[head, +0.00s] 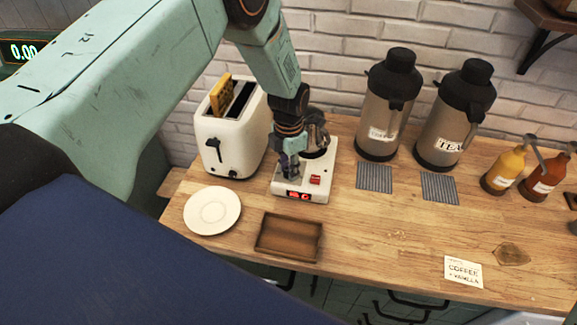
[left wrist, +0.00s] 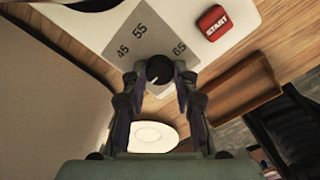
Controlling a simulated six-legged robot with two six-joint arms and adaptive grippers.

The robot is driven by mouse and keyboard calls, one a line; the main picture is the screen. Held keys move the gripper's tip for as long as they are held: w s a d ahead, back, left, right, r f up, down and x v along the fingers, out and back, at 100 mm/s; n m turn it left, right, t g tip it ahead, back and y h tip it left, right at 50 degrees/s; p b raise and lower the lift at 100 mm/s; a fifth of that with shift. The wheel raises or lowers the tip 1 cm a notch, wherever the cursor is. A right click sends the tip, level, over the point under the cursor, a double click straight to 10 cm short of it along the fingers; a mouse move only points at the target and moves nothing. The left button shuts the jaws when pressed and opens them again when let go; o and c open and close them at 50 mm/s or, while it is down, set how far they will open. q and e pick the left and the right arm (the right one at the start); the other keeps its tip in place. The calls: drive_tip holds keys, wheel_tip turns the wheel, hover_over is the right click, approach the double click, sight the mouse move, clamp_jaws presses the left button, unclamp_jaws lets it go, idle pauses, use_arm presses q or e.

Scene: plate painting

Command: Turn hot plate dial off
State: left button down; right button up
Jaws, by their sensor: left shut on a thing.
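The hot plate (head: 318,182) is a white unit on the wooden counter, with a red lit display and a red switch at its front. A glass pot (head: 315,138) stands on it, partly hidden by my arm. In the left wrist view the black dial (left wrist: 159,69) sits on a grey panel marked 45, 55 and 65, near a red START button (left wrist: 213,22). My left gripper (head: 290,172) points down at the hot plate. In the left wrist view its fingers (left wrist: 160,85) are shut on the dial, one on each side. My right gripper is not in view.
A white toaster (head: 232,135) with bread stands left of the hot plate. A white plate (head: 212,210) and a brown wooden tray (head: 289,236) lie in front. Two flasks (head: 390,105) stand to the right. The counter's front middle is clear.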

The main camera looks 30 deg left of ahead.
use_arm(q)
drive_tip(key=shift+w+r, duration=0.1)
drive_tip(key=shift+w, duration=0.1)
drive_tip(key=c, duration=1.4)
unclamp_jaws()
drive_tip(key=shift+c, duration=0.2)
drive_tip(key=o, duration=0.4)
drive_tip(key=shift+s, duration=0.1)
wheel_tip(320, 180, up, 12)
drive_tip(key=shift+f, duration=0.1)
drive_tip(key=shift+s, duration=0.1)
